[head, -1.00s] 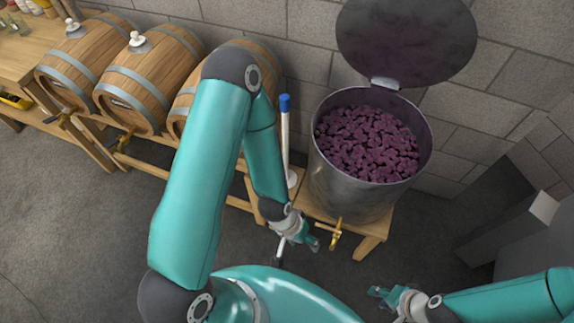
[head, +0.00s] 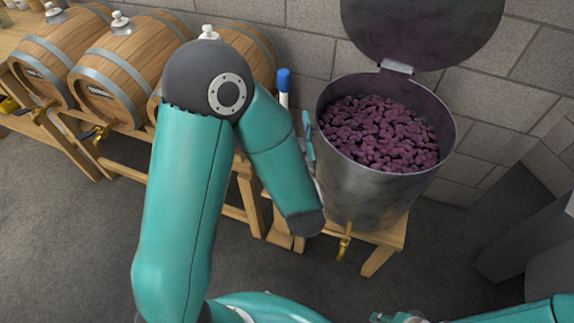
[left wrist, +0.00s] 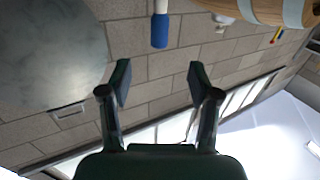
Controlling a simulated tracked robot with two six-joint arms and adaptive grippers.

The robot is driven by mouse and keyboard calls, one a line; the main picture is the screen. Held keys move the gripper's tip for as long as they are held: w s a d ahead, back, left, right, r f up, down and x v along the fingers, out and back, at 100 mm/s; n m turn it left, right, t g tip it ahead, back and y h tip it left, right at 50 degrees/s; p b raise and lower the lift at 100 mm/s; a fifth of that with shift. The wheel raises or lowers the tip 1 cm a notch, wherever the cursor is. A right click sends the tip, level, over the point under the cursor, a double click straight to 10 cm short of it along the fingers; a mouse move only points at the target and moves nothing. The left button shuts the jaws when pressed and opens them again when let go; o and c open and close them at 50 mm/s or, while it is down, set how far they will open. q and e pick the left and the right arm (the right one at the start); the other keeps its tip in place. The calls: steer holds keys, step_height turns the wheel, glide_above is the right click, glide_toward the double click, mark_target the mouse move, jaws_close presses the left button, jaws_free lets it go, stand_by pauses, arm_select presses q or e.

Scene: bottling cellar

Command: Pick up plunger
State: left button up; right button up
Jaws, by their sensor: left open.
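The plunger has a blue grip (head: 283,80) on a white shaft and stands upright between the barrels and the metal vat; its lower part is hidden behind my left arm. In the left wrist view the blue grip of the plunger (left wrist: 160,31) is just beyond the gap between my fingertips, not between them. My left gripper (left wrist: 160,78) is open and empty. In the head view a teal finger of my left gripper (head: 308,132) shows beside the vat wall, close to the plunger. My right gripper (head: 393,318) is cut by the bottom edge.
The metal vat (head: 350,195), full of dark grapes (head: 380,130), has its lid (head: 425,30) raised and a brass tap (head: 345,240). Wooden barrels (head: 120,75) lie on a stand to the left. A block wall (head: 500,95) stands behind.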

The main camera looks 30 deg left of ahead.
mark_target(285, 86)
arm_select(q)
steer(key=p+x, duration=0.1)
steer(key=x, duration=0.8)
steer(key=shift+w+a+p, duration=0.15)
steer(key=shift+w+p, duration=0.05)
steer(key=shift+p, duration=0.15)
steer(key=shift+f+p+x, duration=0.2)
steer(key=shift+p+x, duration=0.65)
steer(key=shift+x, duration=1.75)
steer(key=shift+w+r, duration=0.1)
jaws_close()
